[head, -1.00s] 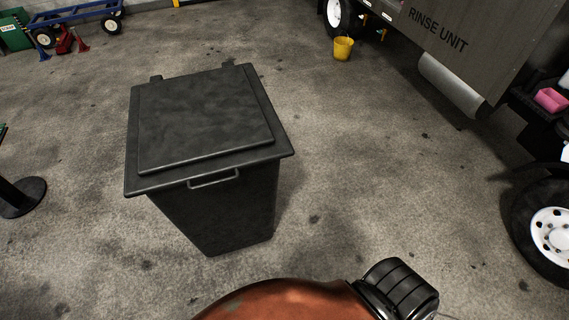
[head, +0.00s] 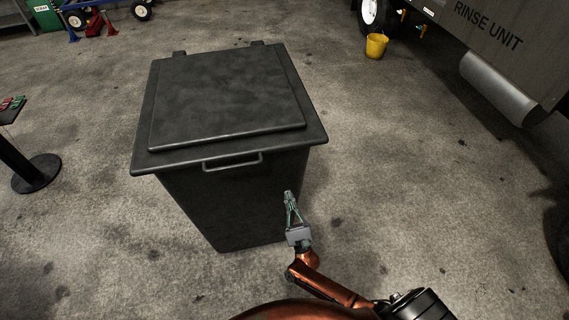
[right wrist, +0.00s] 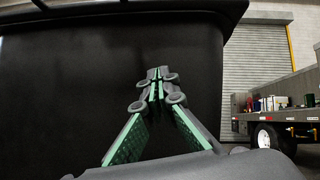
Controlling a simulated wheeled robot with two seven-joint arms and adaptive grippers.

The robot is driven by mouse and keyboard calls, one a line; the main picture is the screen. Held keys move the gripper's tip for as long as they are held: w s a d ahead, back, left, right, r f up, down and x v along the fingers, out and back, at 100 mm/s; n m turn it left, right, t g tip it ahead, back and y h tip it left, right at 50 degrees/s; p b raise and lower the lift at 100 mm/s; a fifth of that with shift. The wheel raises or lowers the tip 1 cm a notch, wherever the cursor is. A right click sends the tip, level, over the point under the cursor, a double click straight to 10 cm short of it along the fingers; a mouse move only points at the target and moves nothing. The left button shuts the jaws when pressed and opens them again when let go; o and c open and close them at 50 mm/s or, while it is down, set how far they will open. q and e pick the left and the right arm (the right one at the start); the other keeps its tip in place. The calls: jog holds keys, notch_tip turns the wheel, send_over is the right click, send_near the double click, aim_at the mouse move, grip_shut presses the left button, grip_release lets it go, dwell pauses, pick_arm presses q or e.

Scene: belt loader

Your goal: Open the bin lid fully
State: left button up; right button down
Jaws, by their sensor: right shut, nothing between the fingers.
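The dark grey bin (head: 225,205) stands on the concrete floor in the head view. Its flat lid (head: 228,98) is shut, with hinges at the far edge and a bar handle (head: 232,163) at the near edge. My right gripper (head: 288,194) is shut and empty, in front of the bin's lower right front and below the handle. In the right wrist view the shut fingers (right wrist: 155,76) point at the bin's dark wall (right wrist: 70,90), with the lid's rim (right wrist: 130,8) above; I cannot tell the gap to the wall. My left gripper is not in view.
A truck marked RINSE UNIT (head: 500,40) stands at the right, with a yellow bucket (head: 376,46) near it. A black post stand (head: 35,172) is at the left. A blue cart (head: 100,8) is at the back left. Floor around the bin is clear.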

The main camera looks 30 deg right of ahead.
pick_arm(q)
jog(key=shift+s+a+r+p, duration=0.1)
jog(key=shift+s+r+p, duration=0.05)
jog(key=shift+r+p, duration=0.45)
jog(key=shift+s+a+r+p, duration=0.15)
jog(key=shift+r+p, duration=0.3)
jog(key=shift+p, duration=0.25)
pick_arm(e)
jog(key=shift+w+d+r+m+t+h, duration=0.1)
jog(key=shift+w+d+r+m+h, duration=0.65)
jog(key=shift+r, duration=1.55)
jog(key=shift+w+d+r+m+t+h, duration=0.1)
jog(key=shift+w+r+m+h, duration=0.3)
jog(key=shift+w+r+m, duration=1.3)
jog(key=shift+w+d+r+n+t+h, duration=0.1)
jog(key=shift+w+d+r+h, duration=0.45)
jog(key=shift+r, duration=2.3)
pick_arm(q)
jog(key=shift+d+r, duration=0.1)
pick_arm(e)
jog(key=shift+w+a+r, duration=0.1)
